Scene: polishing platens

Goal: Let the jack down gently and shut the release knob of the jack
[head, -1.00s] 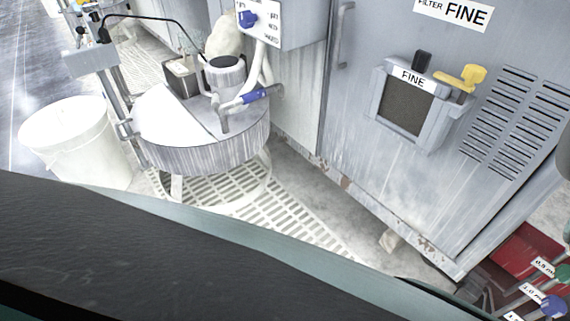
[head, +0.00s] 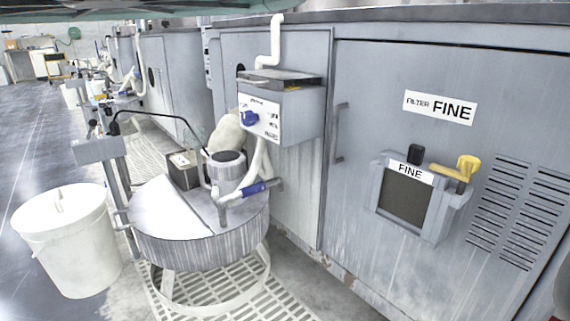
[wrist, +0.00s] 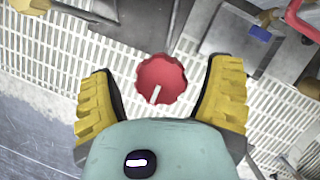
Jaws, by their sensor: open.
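In the wrist view my gripper (wrist: 164,68) is open, its two yellow ribbed fingers spread wide apart. A red scalloped knob (wrist: 166,76) with a white line on it shows between the fingers, near their tips, and neither finger touches it. It looks like the release knob. The white line points down and slightly left in the picture. How far the knob lies below the fingertips I cannot tell. The jack's body is not clearly shown; grey metal parts (wrist: 240,35) lie at upper right. In the head view neither the gripper nor the knob shows.
A round platen (head: 160,245) stands on slatted flooring, with a white bucket (head: 70,250) at its left. A grey cabinet (head: 380,80) with a yellow-handled valve (head: 467,168) fills the right. In the wrist view, a red bar (wrist: 300,22) is at upper right.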

